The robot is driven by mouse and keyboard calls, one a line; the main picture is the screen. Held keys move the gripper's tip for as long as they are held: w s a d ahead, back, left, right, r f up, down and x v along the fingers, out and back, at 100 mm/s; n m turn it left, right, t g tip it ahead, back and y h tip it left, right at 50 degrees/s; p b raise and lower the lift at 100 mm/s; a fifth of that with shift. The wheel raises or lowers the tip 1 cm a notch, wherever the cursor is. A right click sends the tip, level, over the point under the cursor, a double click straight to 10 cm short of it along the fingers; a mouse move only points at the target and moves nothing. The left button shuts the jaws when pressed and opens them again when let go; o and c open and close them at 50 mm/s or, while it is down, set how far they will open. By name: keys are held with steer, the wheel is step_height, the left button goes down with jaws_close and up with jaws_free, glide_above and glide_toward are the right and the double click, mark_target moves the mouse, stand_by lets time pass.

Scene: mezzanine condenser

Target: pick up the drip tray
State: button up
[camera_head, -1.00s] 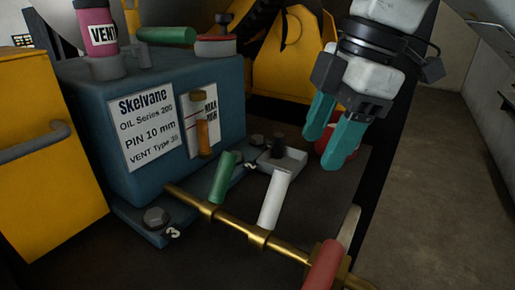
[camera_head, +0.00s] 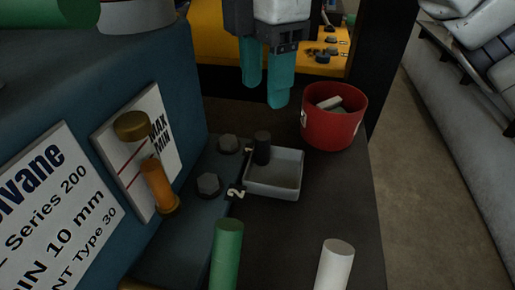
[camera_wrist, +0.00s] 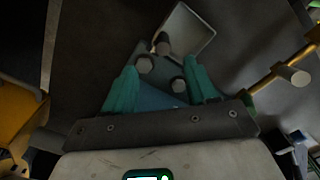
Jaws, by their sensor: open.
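The drip tray (camera_head: 285,192) is a small, shallow, light grey square tray. It sits on the dark bench beside the foot of the blue pump housing. A dark cylindrical plug (camera_head: 262,148) stands at its back left corner. In the wrist view the drip tray (camera_wrist: 190,22) is ahead of the fingers, at the top. My gripper (camera_head: 265,92) has teal fingers, spread apart and empty. In the head view it hangs above and behind the tray, not touching it. It also shows in the wrist view (camera_wrist: 163,95).
A red cup (camera_head: 333,130) with pale pieces in it stands behind right of the tray. A green-capped post (camera_head: 226,250) and a white-capped post (camera_head: 334,262) rise in front. The blue housing (camera_head: 190,75) with bolts stands left. Dark bench lies bare right of the tray.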

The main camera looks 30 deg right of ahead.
glide_above(262, 135)
steer(key=f, duration=0.4)
steer(key=shift+w+d+f, duration=0.2)
steer(key=shift+w, duration=0.05)
steer(key=shift+s+a+f+p, duration=0.1)
steer(key=shift+s+f+p, duration=0.1)
steer(key=shift+f, duration=1.15)
steer(key=shift+s+a+f+p, duration=0.1)
steer(key=shift+f+p, duration=0.1)
steer(key=shift+f, duration=1.15)
jaws_close()
steer(key=shift+r, duration=0.1)
